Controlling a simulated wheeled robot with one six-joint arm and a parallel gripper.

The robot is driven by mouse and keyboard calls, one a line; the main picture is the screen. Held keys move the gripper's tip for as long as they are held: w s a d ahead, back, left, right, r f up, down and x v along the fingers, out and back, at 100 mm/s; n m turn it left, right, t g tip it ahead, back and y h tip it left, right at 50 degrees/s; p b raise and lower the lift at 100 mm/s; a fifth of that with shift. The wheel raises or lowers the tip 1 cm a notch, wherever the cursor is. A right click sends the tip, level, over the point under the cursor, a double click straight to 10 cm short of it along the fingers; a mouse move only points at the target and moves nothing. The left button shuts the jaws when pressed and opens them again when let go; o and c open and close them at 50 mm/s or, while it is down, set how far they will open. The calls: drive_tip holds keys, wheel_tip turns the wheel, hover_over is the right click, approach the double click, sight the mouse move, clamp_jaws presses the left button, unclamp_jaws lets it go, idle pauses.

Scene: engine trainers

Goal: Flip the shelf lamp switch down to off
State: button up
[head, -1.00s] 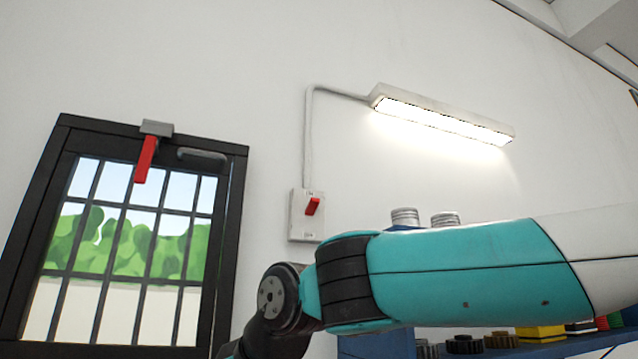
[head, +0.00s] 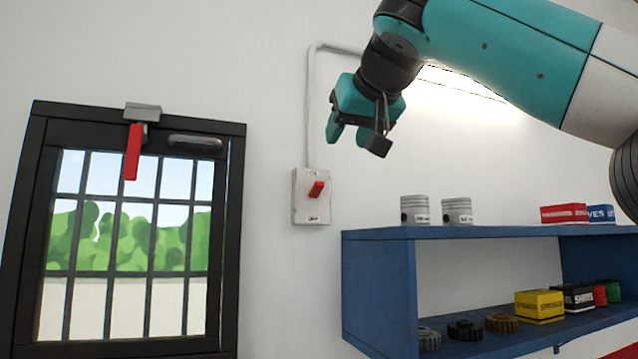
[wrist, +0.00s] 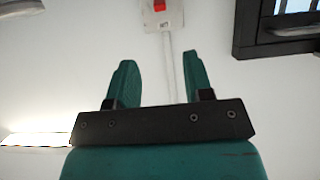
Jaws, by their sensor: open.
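The switch is a pale box (head: 312,206) on the wall with a red lever (head: 317,188) that sticks out and tilts upward. The lever (wrist: 160,5) also shows at the top edge of the wrist view, partly cut off. The shelf lamp (head: 465,82) is lit, mostly hidden behind my arm; its bright strip (wrist: 35,139) shows at the left of the wrist view. My gripper (head: 348,134) is open and empty, above and slightly right of the switch in the head view, apart from it. In the wrist view its fingers (wrist: 158,62) are spread, with the switch beyond their tips.
A barred window (head: 130,240) with a red handle (head: 132,152) is left of the switch. A blue shelf (head: 380,290) at right holds two metal pistons (head: 436,211), gears and small boxes. A conduit (head: 310,110) runs up from the switch. The wall around the switch is clear.

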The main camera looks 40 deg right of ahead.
sight(320, 182)
drive_tip(key=x, duration=1.5)
drive_tip(key=shift+f, duration=0.15)
drive_tip(key=shift+c, duration=0.5)
